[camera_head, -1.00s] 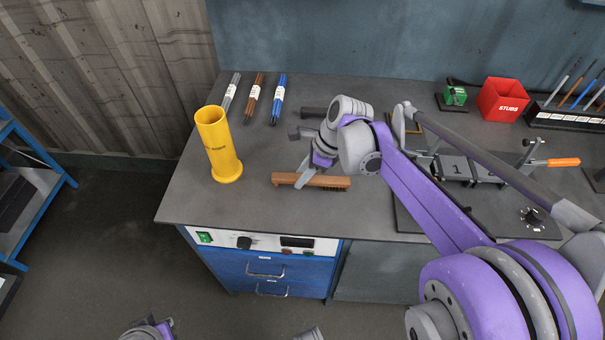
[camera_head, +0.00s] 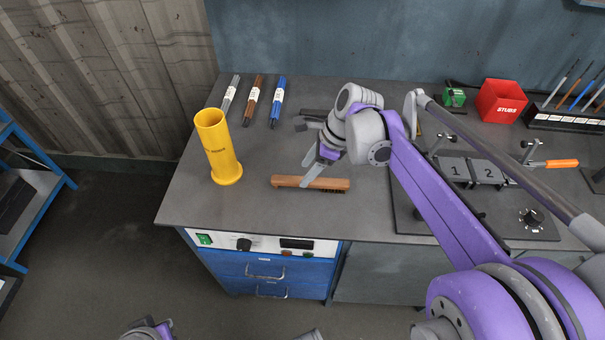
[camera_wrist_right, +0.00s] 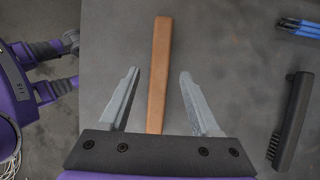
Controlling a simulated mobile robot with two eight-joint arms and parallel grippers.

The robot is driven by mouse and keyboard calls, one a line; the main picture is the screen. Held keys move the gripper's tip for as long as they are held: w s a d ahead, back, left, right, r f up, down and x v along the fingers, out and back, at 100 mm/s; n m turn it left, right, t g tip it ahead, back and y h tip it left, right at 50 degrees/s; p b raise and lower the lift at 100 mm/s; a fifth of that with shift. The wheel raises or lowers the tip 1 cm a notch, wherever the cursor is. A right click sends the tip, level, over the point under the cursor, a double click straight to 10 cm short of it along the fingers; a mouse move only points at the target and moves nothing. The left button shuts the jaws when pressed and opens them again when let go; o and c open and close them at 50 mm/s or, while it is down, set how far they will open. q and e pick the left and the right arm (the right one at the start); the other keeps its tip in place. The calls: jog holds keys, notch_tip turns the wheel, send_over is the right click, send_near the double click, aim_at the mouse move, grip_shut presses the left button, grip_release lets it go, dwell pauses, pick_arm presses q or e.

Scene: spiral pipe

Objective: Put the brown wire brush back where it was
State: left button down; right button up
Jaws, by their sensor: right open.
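The brown wire brush (camera_head: 332,184) lies on the grey workbench near its front edge, wooden handle to the left and dark bristles at the right. It also shows in the right wrist view (camera_wrist_right: 158,75), running between the two fingers. My right gripper (camera_head: 305,174) is open just above and behind the brush; in the wrist view its fingertips (camera_wrist_right: 160,75) stand apart on either side of the wood without touching it. A black-handled brush (camera_wrist_right: 290,122) lies at the right of the wrist view. My left gripper (camera_head: 150,330) shows only partly at the bottom edge, away from the bench.
A yellow cylinder (camera_head: 218,150) stands left of the brush. Grey, brown and blue rod bundles (camera_head: 252,99) lie behind it. A numbered fixture plate (camera_head: 412,218), a red STUBS box (camera_head: 500,101) and a green block (camera_head: 455,97) are to the right. The bench front left is clear.

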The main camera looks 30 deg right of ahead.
aim_at(320, 184)
jog(key=v, duration=0.8)
jog(key=shift+r+p, duration=0.2)
jog(key=shift+p, duration=0.1)
jog(key=shift+s, duration=0.1)
jog(key=s+a+f+n+t+h+p, duration=0.1)
jog(key=s+a+f+n, duration=0.3)
jog(key=n, duration=0.7)
jog(key=s+a+f+n+t+h+p, duration=0.1)
jog(key=s+a+f+n+h+p, duration=0.2)
jog(key=s+n, duration=0.6)
jog(key=a+f+n+p, duration=0.1)
jog(key=n, duration=0.2)
jog(key=shift+s+a+f+t, duration=0.2)
jog(key=shift+a+t, duration=0.1)
jog(key=shift+a, duration=0.1)
